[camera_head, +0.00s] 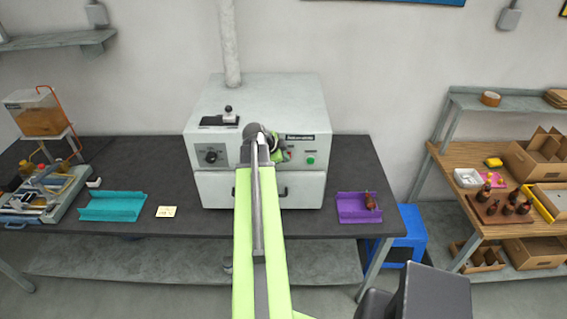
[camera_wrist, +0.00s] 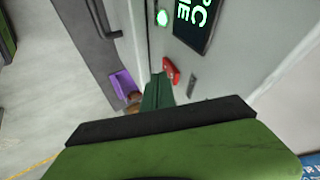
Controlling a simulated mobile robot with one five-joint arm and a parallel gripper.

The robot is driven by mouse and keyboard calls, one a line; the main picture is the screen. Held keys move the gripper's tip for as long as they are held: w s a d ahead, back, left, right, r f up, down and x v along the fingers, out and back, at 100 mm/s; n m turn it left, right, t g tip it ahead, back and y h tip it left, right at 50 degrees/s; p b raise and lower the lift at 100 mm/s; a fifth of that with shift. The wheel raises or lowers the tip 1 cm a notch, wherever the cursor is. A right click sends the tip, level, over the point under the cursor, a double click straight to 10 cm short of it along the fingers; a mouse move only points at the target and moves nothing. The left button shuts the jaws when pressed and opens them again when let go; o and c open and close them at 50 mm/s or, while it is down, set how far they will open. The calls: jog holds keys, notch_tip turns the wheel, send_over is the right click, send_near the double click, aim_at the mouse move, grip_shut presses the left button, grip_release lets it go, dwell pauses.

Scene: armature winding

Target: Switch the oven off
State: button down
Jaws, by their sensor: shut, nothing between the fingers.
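The oven (camera_head: 262,100) is a pale grey box on the dark bench, with its front panel facing me. A red switch (camera_wrist: 171,71) sits on the panel in the wrist view, close to a dark display with green characters (camera_wrist: 194,20). My gripper (camera_wrist: 157,78) is shut and empty, its dark green fingertips just beside the red switch. I cannot tell whether they touch it. In the head view my arm hides part of the panel.
A wooden shelf unit (camera_head: 465,158) stands at the right.

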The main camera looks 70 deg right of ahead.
jog(key=shift+d+r, duration=0.1)
jog(key=shift+d, duration=0.1)
jog(key=shift+w, duration=0.2)
jog(key=shift+d+r+p, duration=0.3)
jog(key=shift+r+p, duration=0.55)
jog(key=shift+p, duration=0.05)
jog(key=p+v, duration=0.5)
jog(key=v, duration=0.2)
jog(key=shift+a+r+p, duration=0.2)
jog(key=shift+r+p, duration=0.05)
jog(key=shift+p, duration=0.15)
